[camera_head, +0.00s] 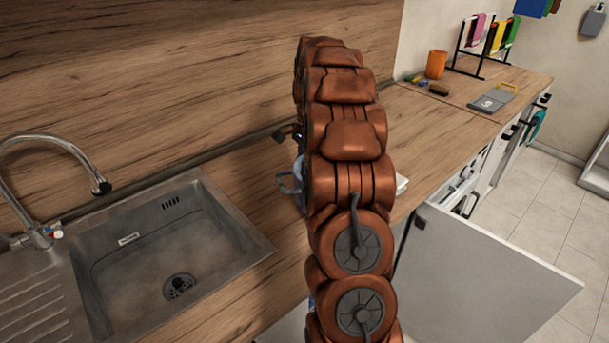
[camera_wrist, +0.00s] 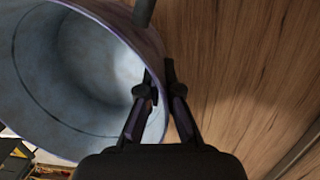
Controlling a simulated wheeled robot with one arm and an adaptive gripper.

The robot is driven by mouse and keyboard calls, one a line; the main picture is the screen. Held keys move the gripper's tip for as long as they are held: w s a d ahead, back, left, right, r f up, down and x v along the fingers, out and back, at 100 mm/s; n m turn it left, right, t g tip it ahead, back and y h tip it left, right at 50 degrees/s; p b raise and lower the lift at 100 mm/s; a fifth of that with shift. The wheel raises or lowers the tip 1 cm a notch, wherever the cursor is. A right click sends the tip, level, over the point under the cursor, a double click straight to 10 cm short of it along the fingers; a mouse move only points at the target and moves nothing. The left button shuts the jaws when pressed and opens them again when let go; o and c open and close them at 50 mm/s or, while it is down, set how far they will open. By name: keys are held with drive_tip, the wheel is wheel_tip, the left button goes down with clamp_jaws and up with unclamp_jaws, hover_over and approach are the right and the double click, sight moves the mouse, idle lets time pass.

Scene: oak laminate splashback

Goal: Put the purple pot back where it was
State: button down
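The purple pot (camera_wrist: 70,70) fills the left of the wrist view. It has a purple rim and a pale blue-grey inside that looks empty. My gripper (camera_wrist: 160,82) has one finger inside the pot and one outside, close together on its wall near the rim. In the head view my arm hides most of the pot; a bluish edge and a grey loop handle (camera_head: 287,186) show left of the arm. A dark part of my gripper (camera_head: 287,133) shows above it. I cannot tell whether the pot touches the counter.
The sink (camera_head: 165,250) with its tap (camera_head: 60,145) is at the left of the wooden counter (camera_head: 430,125). An open white cabinet door (camera_head: 480,275) juts out at the front right. An orange cup (camera_head: 436,64) and a towel rack (camera_head: 485,45) stand at the far end.

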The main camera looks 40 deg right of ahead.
drive_tip(key=shift+f+p, duration=0.9)
drive_tip(key=shift+f, duration=0.85)
drive_tip(key=shift+f, duration=0.2)
drive_tip(key=c, duration=1.3)
unclamp_jaws()
drive_tip(key=shift+w+d+r+b, duration=0.1)
drive_tip(key=shift+d+r+b, duration=0.4)
drive_tip(key=shift+r, duration=1.55)
drive_tip(key=shift+w+d+r+b, duration=0.15)
drive_tip(key=shift+r+b, duration=0.65)
drive_tip(key=shift+r, duration=1.2)
drive_tip(key=shift+w+d+r+b, duration=0.1)
drive_tip(key=shift+d+r+b, duration=0.4)
drive_tip(key=shift+r, duration=1.55)
drive_tip(key=shift+a, duration=0.25)
